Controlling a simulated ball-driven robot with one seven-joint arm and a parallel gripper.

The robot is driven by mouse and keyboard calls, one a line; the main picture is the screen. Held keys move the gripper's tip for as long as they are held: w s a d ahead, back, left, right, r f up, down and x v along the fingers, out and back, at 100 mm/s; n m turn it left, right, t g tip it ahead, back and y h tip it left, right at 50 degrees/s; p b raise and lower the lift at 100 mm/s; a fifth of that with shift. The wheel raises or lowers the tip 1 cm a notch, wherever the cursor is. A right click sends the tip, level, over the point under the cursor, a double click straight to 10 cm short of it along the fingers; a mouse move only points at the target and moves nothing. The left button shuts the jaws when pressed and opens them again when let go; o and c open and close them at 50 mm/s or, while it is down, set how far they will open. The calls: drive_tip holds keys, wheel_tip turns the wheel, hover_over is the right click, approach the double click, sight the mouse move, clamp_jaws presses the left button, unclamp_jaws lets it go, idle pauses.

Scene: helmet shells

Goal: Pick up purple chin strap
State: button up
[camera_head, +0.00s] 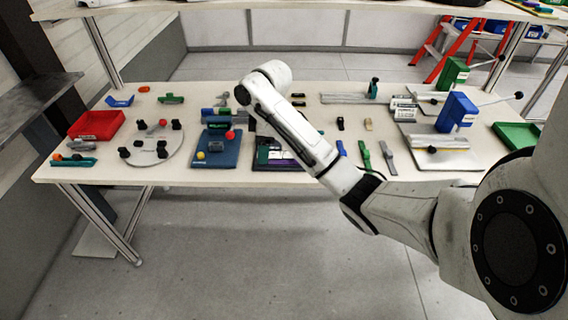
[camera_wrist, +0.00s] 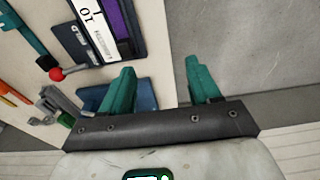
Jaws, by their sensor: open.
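A flat purple strip (camera_wrist: 119,20), which looks like the purple chin strap, lies in a dark tray (camera_wrist: 75,40) beside a white lettered label. The top frame edge cuts it off in the wrist view. In the head view a small purple patch (camera_head: 262,155) shows on the dark tray by the table's front edge, partly covered by my arm. My gripper (camera_wrist: 158,68) has two teal fingers, spread apart with nothing between them. It hangs near the table's front edge, with the strip beyond the fingertips, up and left in the picture.
A blue board (camera_head: 216,150) with a red ball and a yellow ball lies left of the tray. Blue, green and grey straps (camera_head: 364,155) lie to the right. A blue block (camera_head: 457,112) stands farther right. Grey floor is open in front of the table (camera_head: 130,174).

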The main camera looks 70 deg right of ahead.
wheel_tip(320, 180, up, 2)
drive_tip(key=g, duration=0.1)
hover_over(294, 160)
drive_tip(key=d, duration=0.1)
drive_tip(key=shift+h, duration=0.4)
drive_tip(key=f, duration=0.4)
drive_tip(key=shift+d+f, duration=0.25)
drive_tip(key=shift+f, duration=0.15)
drive_tip(key=shift+w+a+f, duration=0.1)
drive_tip(key=shift+a+f, duration=0.05)
drive_tip(key=shift+f, duration=1.3)
drive_tip(key=shift+w+a+f, duration=0.1)
drive_tip(key=shift+f, duration=1.35)
drive_tip(key=shift+c, duration=0.2)
clamp_jaws()
drive_tip(key=shift+r, duration=0.1)
